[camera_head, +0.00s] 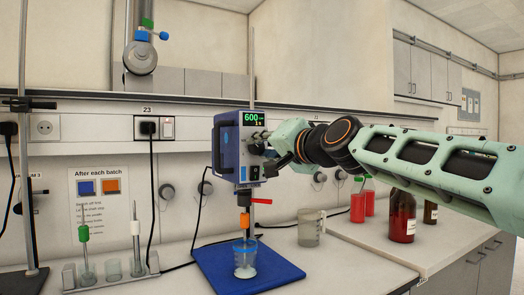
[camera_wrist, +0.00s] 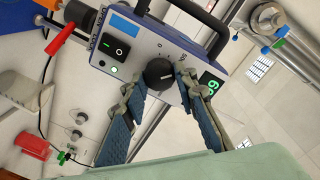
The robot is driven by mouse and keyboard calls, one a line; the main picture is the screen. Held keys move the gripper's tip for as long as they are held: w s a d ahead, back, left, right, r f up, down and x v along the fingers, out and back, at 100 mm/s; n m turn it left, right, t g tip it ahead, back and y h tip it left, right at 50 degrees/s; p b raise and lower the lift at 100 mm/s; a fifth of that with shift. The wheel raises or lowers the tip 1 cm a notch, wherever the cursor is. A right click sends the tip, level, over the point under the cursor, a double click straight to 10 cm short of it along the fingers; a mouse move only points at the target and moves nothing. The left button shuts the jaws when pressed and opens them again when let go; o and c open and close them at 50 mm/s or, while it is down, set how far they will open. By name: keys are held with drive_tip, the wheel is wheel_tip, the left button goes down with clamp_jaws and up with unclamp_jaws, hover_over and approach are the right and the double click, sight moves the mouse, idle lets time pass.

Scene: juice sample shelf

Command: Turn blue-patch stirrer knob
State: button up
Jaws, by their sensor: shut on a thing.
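The stirrer (camera_head: 226,148) is a blue and grey box on a stand above a beaker (camera_head: 245,258); its green display reads 600. In the wrist view, its front panel (camera_wrist: 138,58) shows a bright blue patch (camera_wrist: 118,22), a black power switch (camera_wrist: 115,50) and a round black knob (camera_wrist: 158,73) with a white pointer line. My gripper (camera_wrist: 160,78) is shut on the knob, with one finger on each side of it. In the head view, my gripper (camera_head: 275,152) is at the stirrer's front face and hides the knob.
A blue mat (camera_head: 280,272) lies under the beaker. A clear jug (camera_head: 311,228), red bottles (camera_head: 358,206) and a brown bottle (camera_head: 402,216) stand to the right. A rack of probes (camera_head: 110,275) stands at left. A wall sign (camera_head: 100,205) shows blue and orange squares.

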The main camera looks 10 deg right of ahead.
drive_tip(key=shift+m, duration=1.4)
drive_tip(key=o, duration=1.2)
drive_tip(key=shift+c, duration=0.2)
drive_tip(key=shift+s+d, duration=0.3)
drive_tip(key=shift+s, duration=0.2)
drive_tip(key=v, duration=1)
drive_tip(key=shift+s, duration=0.45)
